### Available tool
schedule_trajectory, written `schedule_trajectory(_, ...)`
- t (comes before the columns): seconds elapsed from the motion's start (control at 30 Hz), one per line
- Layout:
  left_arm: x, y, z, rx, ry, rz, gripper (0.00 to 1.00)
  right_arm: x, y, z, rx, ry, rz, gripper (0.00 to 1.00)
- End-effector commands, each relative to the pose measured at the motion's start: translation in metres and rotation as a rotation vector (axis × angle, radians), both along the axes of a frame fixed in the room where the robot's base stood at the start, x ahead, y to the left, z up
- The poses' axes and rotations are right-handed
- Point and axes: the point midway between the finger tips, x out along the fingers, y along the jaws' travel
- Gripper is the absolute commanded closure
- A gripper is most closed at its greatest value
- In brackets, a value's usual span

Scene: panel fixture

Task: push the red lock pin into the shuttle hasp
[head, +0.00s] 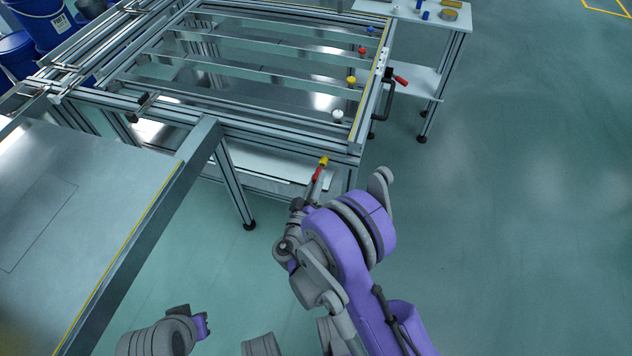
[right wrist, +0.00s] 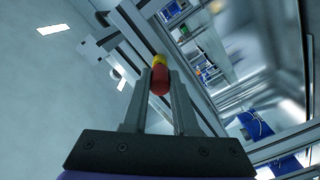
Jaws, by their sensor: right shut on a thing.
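The red lock pin (head: 316,175) is held between the fingertips of my right gripper (head: 313,183), just in front of the near right corner of the panel fixture. In the right wrist view the red pin (right wrist: 160,80) sits between the two fingers of that gripper (right wrist: 160,84), with a yellow part (right wrist: 159,60) at its far end. The same yellow piece (head: 324,160) shows in the head view. I cannot make out for sure which part of the fixture is the shuttle hasp.
The panel fixture's aluminium frame (head: 285,129) carries white, yellow, red and blue knobs along its right side. A grey table (head: 70,200) stands at left, a white cart (head: 440,18) behind. Floor is free at right.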

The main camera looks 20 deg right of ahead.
Motion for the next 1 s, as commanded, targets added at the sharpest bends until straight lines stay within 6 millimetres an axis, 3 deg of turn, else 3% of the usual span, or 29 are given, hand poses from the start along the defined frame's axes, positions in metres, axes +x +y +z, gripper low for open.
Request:
schedule_trajectory(0.77, 0.000, 0.000, 0.000, 0.000, 0.000, 0.000, 1.00, 0.014, -0.010, 0.000, 0.000, -0.001, -0.001, 1.00)
schedule_trajectory(0.8, 0.000, 0.000, 0.000, 0.000, 0.000, 0.000, 1.00, 0.015, -0.010, 0.000, 0.000, 0.000, 0.000, 0.69)
schedule_trajectory(1.0, 0.000, 0.000, 0.000, 0.000, 0.000, 0.000, 1.00, 0.014, -0.010, 0.000, 0.000, 0.000, 0.000, 0.38)
